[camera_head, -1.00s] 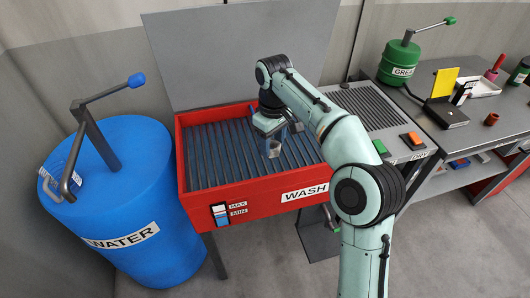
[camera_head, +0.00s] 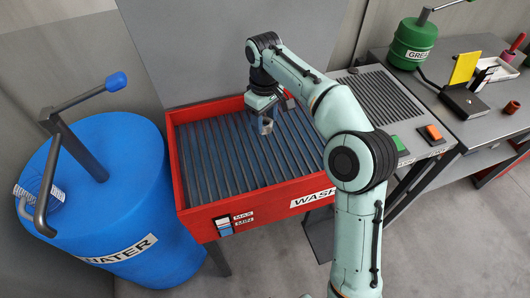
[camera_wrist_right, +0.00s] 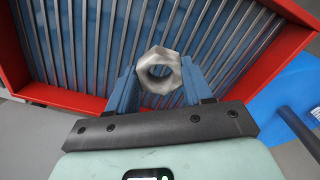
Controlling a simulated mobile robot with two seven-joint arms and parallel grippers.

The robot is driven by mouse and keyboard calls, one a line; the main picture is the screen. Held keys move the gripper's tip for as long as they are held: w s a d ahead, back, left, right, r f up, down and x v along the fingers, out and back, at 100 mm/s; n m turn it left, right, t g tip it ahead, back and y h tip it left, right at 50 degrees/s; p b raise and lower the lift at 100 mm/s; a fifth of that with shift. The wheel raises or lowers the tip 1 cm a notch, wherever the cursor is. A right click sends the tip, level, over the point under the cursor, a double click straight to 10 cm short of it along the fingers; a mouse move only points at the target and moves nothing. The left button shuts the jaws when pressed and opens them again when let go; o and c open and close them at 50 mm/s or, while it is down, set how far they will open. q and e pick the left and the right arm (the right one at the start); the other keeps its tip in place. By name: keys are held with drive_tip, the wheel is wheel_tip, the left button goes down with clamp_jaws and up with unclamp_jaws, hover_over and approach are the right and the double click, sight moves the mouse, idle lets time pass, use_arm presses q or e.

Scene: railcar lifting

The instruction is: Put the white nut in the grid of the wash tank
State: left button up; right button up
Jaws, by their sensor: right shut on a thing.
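The white nut (camera_wrist_right: 158,71) is a pale hexagonal ring with a round hole, held between the blue fingers of my right gripper in the right wrist view. My right gripper (camera_head: 266,122) is shut on the nut over the grid of the wash tank, and the nut (camera_head: 267,126) shows at its tip in the head view. The wash tank (camera_head: 185,192) is a red-walled box with a grid of grey bars (camera_head: 215,165). The nut appears above the bars; the exact gap is hard to tell. My left gripper is not in view.
A blue water barrel (camera_head: 125,190) with a pump handle stands left of the tank. A dryer with a slatted top (camera_head: 375,105) and green and orange buttons stands to the right. Beyond it is a bench with a green grease pot (camera_head: 413,45). The visible grid is otherwise empty.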

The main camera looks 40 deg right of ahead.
sight(265, 122)
wheel_tip(265, 122, down, 11)
drive_tip(key=shift+r+b, duration=0.1)
drive_tip(key=shift+b, duration=0.95)
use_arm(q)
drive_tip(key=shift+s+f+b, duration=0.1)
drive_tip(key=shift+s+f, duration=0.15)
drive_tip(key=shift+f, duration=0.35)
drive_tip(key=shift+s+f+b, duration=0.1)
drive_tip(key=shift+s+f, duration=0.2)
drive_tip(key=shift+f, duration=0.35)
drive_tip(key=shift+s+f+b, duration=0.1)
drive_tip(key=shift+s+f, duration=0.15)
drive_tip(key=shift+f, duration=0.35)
use_arm(e)
drive_tip(key=shift+f, duration=2.6)
drive_tip(key=shift+f, duration=0.1)
drive_tip(key=o, duration=1.2)
drive_tip(key=shift+f, duration=0.1)
wheel_tip(265, 122, up, 12)
drive_tip(key=shift+r+p, duration=0.2)
drive_tip(key=shift+p, duration=0.9)
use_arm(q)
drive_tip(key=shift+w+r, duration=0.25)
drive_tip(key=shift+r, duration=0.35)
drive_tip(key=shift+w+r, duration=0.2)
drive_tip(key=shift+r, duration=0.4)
